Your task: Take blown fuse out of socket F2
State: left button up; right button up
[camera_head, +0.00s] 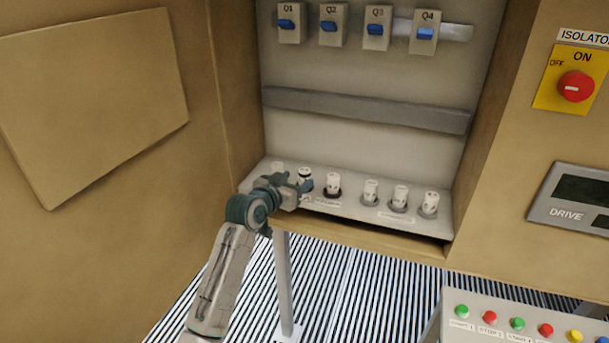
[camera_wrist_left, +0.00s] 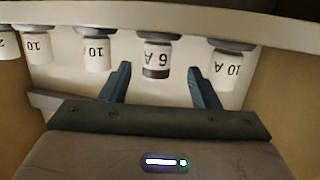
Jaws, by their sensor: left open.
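A row of white fuses stands in sockets on the pale ledge (camera_head: 345,207) at the bottom of the open cabinet. The second from the left, a fuse with a dark band (camera_head: 304,172), stands at my left gripper (camera_head: 298,182). In the left wrist view, where the row appears upside down, this banded fuse (camera_wrist_left: 157,55) reads "6 A". My left gripper (camera_wrist_left: 159,70) is open there, one finger on each side of the fuse, with visible gaps. The fuse is still in its socket. The socket's label is hidden or too small to read. My right gripper is not in view.
Neighbouring "10 A" fuses (camera_wrist_left: 226,69) and (camera_wrist_left: 98,54) stand close on both sides. Blue-switched breakers (camera_head: 376,28) hang above a grey rail (camera_head: 365,108). A red isolator knob (camera_head: 576,86) is on the right panel. A button console (camera_head: 520,318) stands at lower right.

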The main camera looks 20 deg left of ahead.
aim_at(308, 172)
pick_arm(q)
jog(key=shift+w+d+f, duration=0.1)
jog(key=shift+w+d, duration=0.1)
jog(key=shift+w, duration=0.5)
jog(key=shift+w+d+p, duration=0.1)
jog(key=shift+w+p, duration=0.25)
jog(key=shift+p, duration=0.15)
jog(key=x, duration=0.1)
jog(key=p+x, duration=0.2)
jog(key=shift+w+d+r, duration=0.1)
jog(key=shift+d+r, duration=0.05)
jog(key=shift+r, duration=0.15)
jog(key=shift+w+d+f, duration=0.15)
jog(key=shift+w+f, duration=0.15)
jog(key=shift+w, duration=0.25)
jog(key=shift+c, duration=0.3)
jog(key=c, duration=1)
